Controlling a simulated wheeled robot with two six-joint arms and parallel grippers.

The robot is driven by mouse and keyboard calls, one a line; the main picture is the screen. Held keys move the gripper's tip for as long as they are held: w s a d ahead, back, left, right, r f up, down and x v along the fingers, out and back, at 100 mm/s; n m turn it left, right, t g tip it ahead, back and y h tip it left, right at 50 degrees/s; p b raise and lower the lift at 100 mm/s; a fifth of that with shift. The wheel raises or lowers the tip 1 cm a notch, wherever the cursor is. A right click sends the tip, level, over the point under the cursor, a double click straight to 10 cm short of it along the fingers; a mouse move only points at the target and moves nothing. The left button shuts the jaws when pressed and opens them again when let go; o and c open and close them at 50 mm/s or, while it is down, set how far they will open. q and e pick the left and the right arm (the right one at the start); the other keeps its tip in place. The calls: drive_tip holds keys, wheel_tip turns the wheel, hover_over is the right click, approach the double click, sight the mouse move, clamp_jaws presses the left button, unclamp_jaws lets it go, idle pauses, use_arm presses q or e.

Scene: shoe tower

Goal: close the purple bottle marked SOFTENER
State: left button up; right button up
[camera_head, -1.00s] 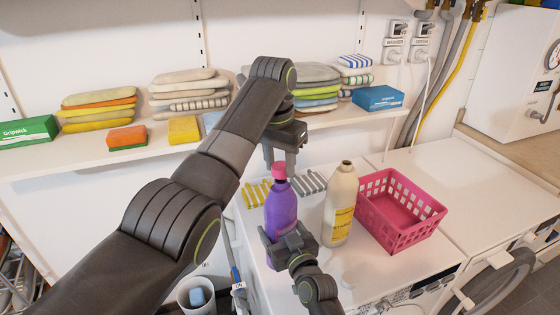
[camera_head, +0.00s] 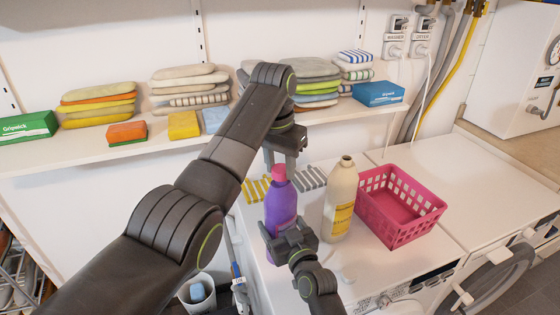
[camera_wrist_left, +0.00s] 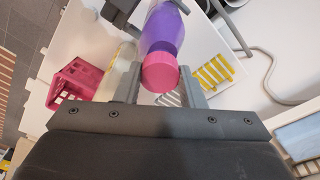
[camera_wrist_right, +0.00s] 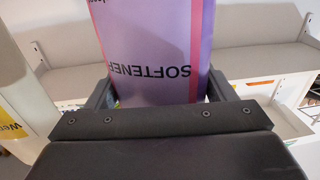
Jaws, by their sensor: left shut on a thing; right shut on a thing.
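The purple bottle (camera_head: 281,207) stands upright on the white machine top, with its pink cap (camera_head: 279,173) at its mouth. My left gripper (camera_head: 284,160) comes down from above and is shut on the cap. In the left wrist view the cap (camera_wrist_left: 160,73) sits between the two fingers, in line with the bottle's purple shoulder; I cannot tell how tightly it is seated. My right gripper (camera_head: 283,238) is shut around the lower body of the bottle from the front. The right wrist view shows the SOFTENER label (camera_wrist_right: 152,72) between its fingers.
A cream bottle (camera_head: 341,200) with an uncapped mouth stands close on the right, then a pink basket (camera_head: 400,207). Yellow-striped (camera_head: 256,190) and grey-striped (camera_head: 311,178) cloths lie behind. A shelf (camera_head: 120,152) with folded cloths runs along the wall. The machine top on the right is clear.

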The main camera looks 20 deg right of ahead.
use_arm(q)
drive_tip(key=shift+f, duration=0.6)
idle(0.4)
use_arm(e)
drive_tip(key=c, duration=0.5)
use_arm(q)
drive_tip(key=m, duration=0.4)
drive_tip(key=shift+w+a+g, duration=0.1)
drive_tip(key=shift+g, duration=0.2)
drive_tip(key=m, duration=0.5)
drive_tip(key=shift+w+m+g, duration=0.1)
drive_tip(key=shift+m+g, duration=0.2)
drive_tip(key=o, duration=0.9)
drive_tip(key=shift+o, duration=0.2)
drive_tip(key=shift+r, duration=2.3)
drive_tip(key=shift+o, duration=0.3)
